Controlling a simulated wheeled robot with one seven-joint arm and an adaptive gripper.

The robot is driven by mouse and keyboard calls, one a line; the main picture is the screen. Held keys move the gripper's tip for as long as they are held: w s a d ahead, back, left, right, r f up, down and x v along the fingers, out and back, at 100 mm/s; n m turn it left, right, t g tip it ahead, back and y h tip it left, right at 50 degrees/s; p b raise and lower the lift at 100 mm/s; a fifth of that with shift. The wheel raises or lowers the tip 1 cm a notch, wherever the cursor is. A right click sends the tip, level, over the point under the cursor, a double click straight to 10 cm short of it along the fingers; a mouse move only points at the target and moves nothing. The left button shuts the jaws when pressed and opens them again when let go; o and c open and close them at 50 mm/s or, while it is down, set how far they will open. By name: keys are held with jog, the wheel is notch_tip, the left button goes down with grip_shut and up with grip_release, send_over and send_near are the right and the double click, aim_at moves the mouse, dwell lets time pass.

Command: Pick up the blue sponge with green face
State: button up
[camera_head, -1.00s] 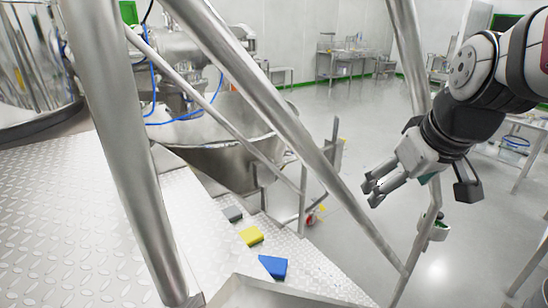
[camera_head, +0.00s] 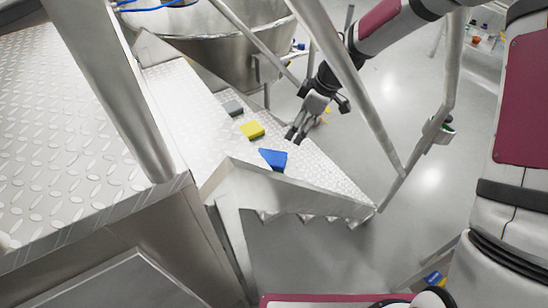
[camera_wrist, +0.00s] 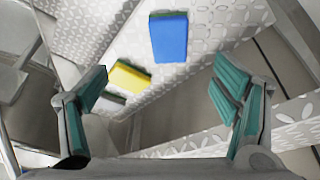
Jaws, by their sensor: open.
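The blue sponge (camera_head: 273,159) lies on the diamond-plate step, nearest the step's front edge of three sponges in the head view. In the wrist view the blue sponge (camera_wrist: 169,38) shows its blue side up, with a thin green strip along its top edge. My gripper (camera_head: 295,134) is open and empty, to the upper right of the blue sponge in the head view. In the wrist view its teal-padded fingers (camera_wrist: 165,92) stand wide apart, and the blue sponge appears beyond them, between and above their tips. The gap between fingers and sponge is hard to judge.
A yellow sponge (camera_head: 252,130) and a grey sponge (camera_head: 233,108) lie on the same step, farther back. Slanting metal rails (camera_head: 365,100) cross near my arm. A large steel bowl (camera_head: 215,40) stands behind. Open floor lies to the right.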

aim_at(272, 157)
jog(key=shift+n+g, duration=0.3)
jog(key=shift+n, duration=0.2)
jog(key=x, duration=0.5)
jog(key=a+p+x, duration=0.1)
jog(key=x, duration=0.4)
jog(key=a+x, duration=0.1)
jog(key=x, duration=0.5)
jog(key=shift+s+r, duration=0.25)
jog(key=shift+f+y, duration=0.2)
jog(key=shift+y, duration=0.1)
jog(key=shift+f, duration=0.25)
jog(key=c, duration=1)
jog(key=shift+c, duration=0.2)
jog(key=shift+r, duration=0.1)
